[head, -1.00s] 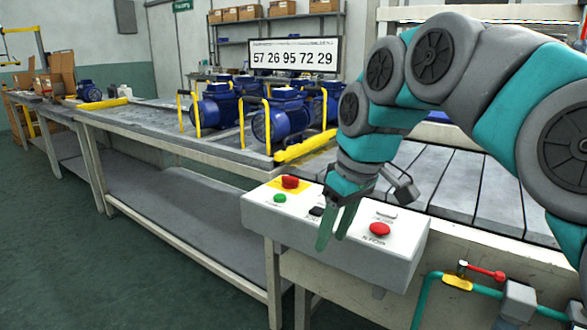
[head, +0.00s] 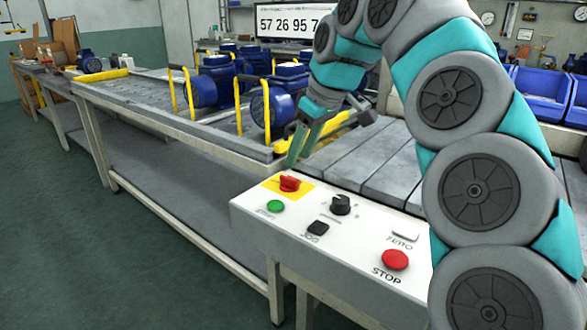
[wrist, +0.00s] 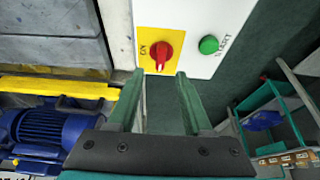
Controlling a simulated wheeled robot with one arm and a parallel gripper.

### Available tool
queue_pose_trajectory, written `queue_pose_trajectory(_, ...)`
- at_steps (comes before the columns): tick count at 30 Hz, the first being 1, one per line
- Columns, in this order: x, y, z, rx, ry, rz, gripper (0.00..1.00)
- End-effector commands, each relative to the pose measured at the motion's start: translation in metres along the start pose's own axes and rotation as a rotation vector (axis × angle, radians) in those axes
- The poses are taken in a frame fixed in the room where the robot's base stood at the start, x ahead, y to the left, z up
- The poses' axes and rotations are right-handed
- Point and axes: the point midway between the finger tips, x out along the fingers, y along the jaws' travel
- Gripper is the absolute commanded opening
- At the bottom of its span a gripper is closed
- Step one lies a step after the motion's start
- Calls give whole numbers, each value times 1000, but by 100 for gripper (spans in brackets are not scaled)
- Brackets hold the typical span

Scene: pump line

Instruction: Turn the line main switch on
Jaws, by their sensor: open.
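The line main switch (head: 289,184) is a red rotary knob on a yellow plate, at the far left corner of the white control panel (head: 262,228). In the wrist view the main switch (wrist: 162,52) lies just ahead of my fingertips, with an ON label beside it on the plate. I cannot tell its setting surely. My gripper (head: 298,165) is open and empty, with green fingers pointing down near the panel's back left corner, close to the knob. In the wrist view my gripper (wrist: 160,76) has its fingers spread apart, with a gap to the knob.
The panel also bears a green button (head: 275,206), a black selector knob (head: 340,204), a black JOG button (head: 318,228) and a red STOP button (head: 395,259). A yellow rail (head: 320,135) and blue pumps (head: 270,105) stand behind on the line.

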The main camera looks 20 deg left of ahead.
Motion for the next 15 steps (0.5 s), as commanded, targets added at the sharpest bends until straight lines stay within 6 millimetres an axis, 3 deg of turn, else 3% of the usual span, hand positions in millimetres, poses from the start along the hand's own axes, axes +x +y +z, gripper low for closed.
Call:
queue_pose_trajectory(9, 42, -1, 0, -1, -1, -3, 50)
queue_pose_trajectory(15, 58, -2, 1, 0, -3, -3, 50)
